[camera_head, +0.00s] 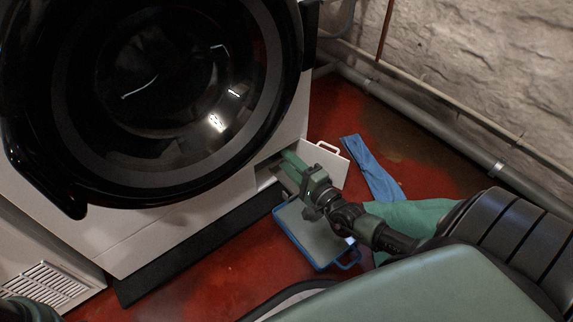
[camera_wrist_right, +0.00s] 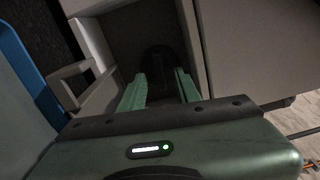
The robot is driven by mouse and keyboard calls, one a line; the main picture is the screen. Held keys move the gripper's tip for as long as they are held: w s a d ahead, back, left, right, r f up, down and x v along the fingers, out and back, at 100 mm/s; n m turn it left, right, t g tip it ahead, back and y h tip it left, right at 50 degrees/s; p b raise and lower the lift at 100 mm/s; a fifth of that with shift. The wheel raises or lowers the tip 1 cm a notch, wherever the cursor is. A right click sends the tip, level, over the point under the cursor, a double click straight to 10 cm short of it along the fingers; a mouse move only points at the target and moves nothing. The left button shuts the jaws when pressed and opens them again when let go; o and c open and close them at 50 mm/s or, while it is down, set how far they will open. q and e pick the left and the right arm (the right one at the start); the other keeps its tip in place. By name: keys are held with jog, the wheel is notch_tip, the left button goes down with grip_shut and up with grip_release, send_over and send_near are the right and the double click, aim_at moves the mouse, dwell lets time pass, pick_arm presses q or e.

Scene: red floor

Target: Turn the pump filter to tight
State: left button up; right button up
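The pump filter (camera_wrist_right: 158,66) shows as a dark rounded shape deep in the recess in the right wrist view. It is dim, and its turn angle cannot be read. My right gripper (camera_wrist_right: 161,85) points into the recess with its two green fingers apart, one on each side of the filter's lower part. I cannot tell whether the fingers touch it. In the head view the right gripper (camera_head: 287,164) reaches into the opening at the washer's lower right, and the filter is hidden there. My left gripper is not in view.
The washer's large round black door (camera_head: 150,80) is above the opening. The white filter flap (camera_head: 324,160) stands open beside my right gripper. A blue-rimmed tray (camera_head: 287,222) lies on the red floor below. A blue cloth (camera_head: 370,168) lies near the wall pipe (camera_head: 430,122).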

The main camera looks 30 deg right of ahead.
jog(key=shift+w, duration=0.45)
grip_shut()
